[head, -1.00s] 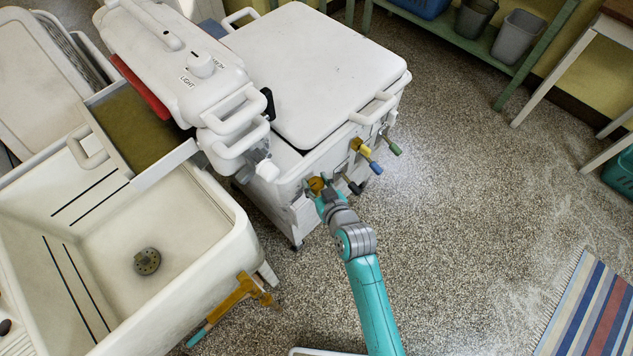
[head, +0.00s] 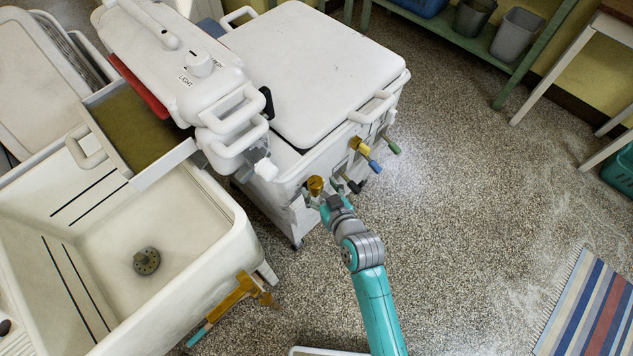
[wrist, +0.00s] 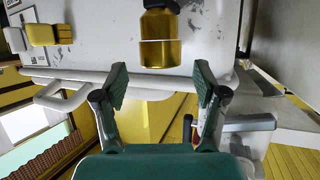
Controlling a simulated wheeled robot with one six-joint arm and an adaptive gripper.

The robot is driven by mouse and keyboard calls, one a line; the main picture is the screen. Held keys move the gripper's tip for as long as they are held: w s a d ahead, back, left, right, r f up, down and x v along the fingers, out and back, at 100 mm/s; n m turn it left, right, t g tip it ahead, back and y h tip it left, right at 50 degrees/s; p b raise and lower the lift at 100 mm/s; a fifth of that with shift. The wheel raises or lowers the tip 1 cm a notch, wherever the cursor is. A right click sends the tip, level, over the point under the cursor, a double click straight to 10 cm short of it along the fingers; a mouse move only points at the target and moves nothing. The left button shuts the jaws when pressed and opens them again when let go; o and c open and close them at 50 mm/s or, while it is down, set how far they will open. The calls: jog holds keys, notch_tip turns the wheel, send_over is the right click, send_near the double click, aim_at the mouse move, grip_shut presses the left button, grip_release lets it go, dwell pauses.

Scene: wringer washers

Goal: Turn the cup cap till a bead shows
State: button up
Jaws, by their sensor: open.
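The brass cup cap (head: 315,184) sits on the front side of the white washer, near its lower left corner. In the wrist view the shiny cap (wrist: 160,54) is at top centre, with a thin pale line across it and a dark fitting above. I see no bead on it. My gripper (head: 328,207) is just right of and below the cap in the head view. The cap lies beyond the fingertips, apart from both.
The white washer tub (head: 310,75) has a yellow-and-blue valve (head: 364,153) and a green-handled one (head: 391,146) along the same side. A white sink (head: 190,235) stands left, with an orange bracket (head: 232,300). Speckled floor on the right is clear up to a striped rug (head: 590,310).

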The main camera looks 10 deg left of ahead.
jog(key=v, duration=0.8)
jog(key=shift+s, duration=0.3)
jog(key=shift+d+r, duration=0.15)
jog(key=s+d+m+t+h, duration=0.2)
jog(key=s+d+m+h, duration=0.2)
jog(key=s+d, duration=1.05)
jog(key=s+d+r+m+h, duration=0.1)
jog(key=s+r, duration=0.3)
jog(key=s, duration=0.4)
jog(key=s+d+r+m+t+h, duration=0.1)
jog(key=s+d+r+h, duration=0.1)
jog(key=s+r, duration=0.3)
jog(key=s, duration=0.3)
jog(key=shift+d, duration=0.25)
jog(key=shift+w, duration=0.1)
